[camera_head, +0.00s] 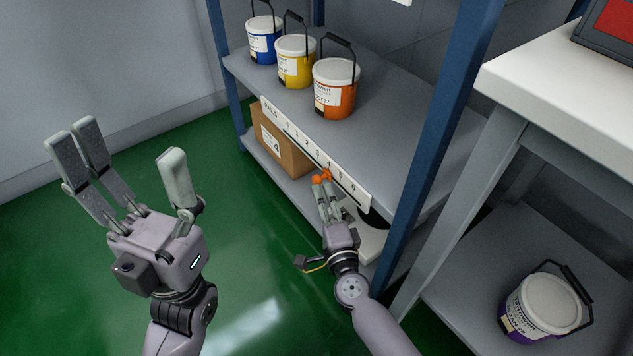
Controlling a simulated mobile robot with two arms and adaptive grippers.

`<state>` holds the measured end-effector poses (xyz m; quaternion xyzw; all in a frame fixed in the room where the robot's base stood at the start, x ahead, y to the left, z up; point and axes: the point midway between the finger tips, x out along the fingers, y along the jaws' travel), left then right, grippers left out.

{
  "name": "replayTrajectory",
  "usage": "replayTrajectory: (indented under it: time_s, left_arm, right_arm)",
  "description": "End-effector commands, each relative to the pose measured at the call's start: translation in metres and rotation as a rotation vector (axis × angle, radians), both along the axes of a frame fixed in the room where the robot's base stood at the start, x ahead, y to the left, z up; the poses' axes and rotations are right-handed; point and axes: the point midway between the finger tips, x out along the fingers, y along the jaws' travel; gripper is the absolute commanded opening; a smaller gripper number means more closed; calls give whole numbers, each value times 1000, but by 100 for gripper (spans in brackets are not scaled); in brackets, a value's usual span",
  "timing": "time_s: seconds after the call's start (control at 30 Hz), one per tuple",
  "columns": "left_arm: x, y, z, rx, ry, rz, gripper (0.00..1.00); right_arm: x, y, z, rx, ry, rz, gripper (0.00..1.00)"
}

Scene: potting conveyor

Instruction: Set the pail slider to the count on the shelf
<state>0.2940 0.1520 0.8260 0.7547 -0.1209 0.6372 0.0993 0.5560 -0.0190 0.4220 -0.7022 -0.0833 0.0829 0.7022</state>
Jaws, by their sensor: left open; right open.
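A white scale strip (290,128) marked "PAILS" with a row of small numbers runs along the shelf's front edge. An orange slider (327,175) sits at the strip's lower edge, right of its middle; the exact number beside it is too small to read surely. A blue pail (263,46), a yellow pail (295,68) and an orange pail (335,94) stand upright on the shelf (392,112). My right gripper (322,184) is open, its fingertips at the slider and partly covering it; contact cannot be told. My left gripper (128,145) is open and empty, over the floor.
A purple pail (532,305) stands on the lower level of the white-topped table (545,72) at right. A cardboard box (280,147) sits on the lower shelf behind the strip. A blue post (432,140) rises right of my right gripper. The green floor (245,240) is clear.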

Motion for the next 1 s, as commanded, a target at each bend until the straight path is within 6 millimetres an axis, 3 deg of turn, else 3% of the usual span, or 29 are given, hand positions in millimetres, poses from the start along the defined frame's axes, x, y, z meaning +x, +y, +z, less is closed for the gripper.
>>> replayTrajectory:
  time_s: [0.2, 0.4, 0.77, 1.0]
  left_arm:
    - [2, -1, 1, 3, -28, 1, 75]
    - [4, -2, 5, 7, -42, 3, 75]
    - [3, -1, 10, 0, -61, 4, 75]
    - [4, -1, 9, 0, -57, 4, 75]
  right_arm:
    - [43, 10, -1, 1, -2, 0, 40]
    - [62, 15, -1, 0, 0, 0, 40]
    - [66, 16, 0, 0, 1, 0, 40]
    - [66, 16, 0, 0, 1, 0, 24]
